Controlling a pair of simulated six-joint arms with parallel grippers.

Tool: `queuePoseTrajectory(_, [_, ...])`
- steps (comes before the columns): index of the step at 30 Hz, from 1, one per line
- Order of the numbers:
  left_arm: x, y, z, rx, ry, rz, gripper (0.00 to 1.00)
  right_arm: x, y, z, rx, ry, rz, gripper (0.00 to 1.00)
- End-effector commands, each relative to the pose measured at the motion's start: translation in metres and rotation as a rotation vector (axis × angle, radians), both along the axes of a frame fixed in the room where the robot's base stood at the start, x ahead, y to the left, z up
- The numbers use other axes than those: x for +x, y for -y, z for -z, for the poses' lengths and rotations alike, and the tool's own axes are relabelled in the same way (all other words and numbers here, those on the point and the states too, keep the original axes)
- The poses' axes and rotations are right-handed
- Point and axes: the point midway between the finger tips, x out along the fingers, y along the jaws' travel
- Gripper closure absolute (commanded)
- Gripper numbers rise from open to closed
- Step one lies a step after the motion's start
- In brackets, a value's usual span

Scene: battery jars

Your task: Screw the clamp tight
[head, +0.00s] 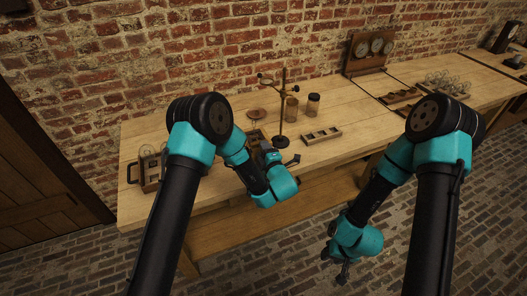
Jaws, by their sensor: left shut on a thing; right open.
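A retort stand (283,108) with a dark upright rod and round base stands on the wooden table (220,115). Clamp parts (266,79) reach out to the left near its top; the screw is too small to make out. My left gripper (272,156) is low over the front of the table, left of and in front of the stand base. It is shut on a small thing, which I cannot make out. My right gripper (342,270) is open and empty, low in front of the table over the brick floor.
Two brown jars (313,104) stand right of the rod. A slotted wooden block (321,135) lies before them. A wooden rack (150,168) stands at the left end. A gauge panel (370,51) and glassware (447,82) stand farther right. Front-right tabletop is clear.

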Motion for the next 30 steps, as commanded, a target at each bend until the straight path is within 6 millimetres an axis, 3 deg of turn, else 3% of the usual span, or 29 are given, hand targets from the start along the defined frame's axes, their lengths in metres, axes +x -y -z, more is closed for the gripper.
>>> queuePoseTrajectory(4, [0.001, 0.000, -0.001, -0.001, 0.002, -0.001, 0.79, 0.000, 0.000, 0.000, 0.000, 0.000, 0.000, 0.57])
queuePoseTrajectory(5, [0.001, 0.000, -0.001, -0.001, 0.002, -0.001, 0.54, 0.000, 0.000, 0.000, 0.000, 0.000, 0.000, 0.57])
queuePoseTrajectory(12, [0.000, 0.000, 0.000, -0.001, 0.002, 0.000, 0.31, 0.000, 0.000, 0.000, 0.000, 0.000, 0.000, 0.57])
queuePoseTrajectory(23, [-0.003, 0.002, 0.000, -0.001, 0.000, 0.001, 0.30, 0.000, 0.000, 0.000, 0.000, 0.000, 0.000, 0.57])
queuePoseTrajectory(30, [-0.027, 0.013, 0.000, 0.000, 0.000, 0.003, 0.30, 0.000, 0.000, 0.000, 0.000, 0.000, 0.000, 0.57])
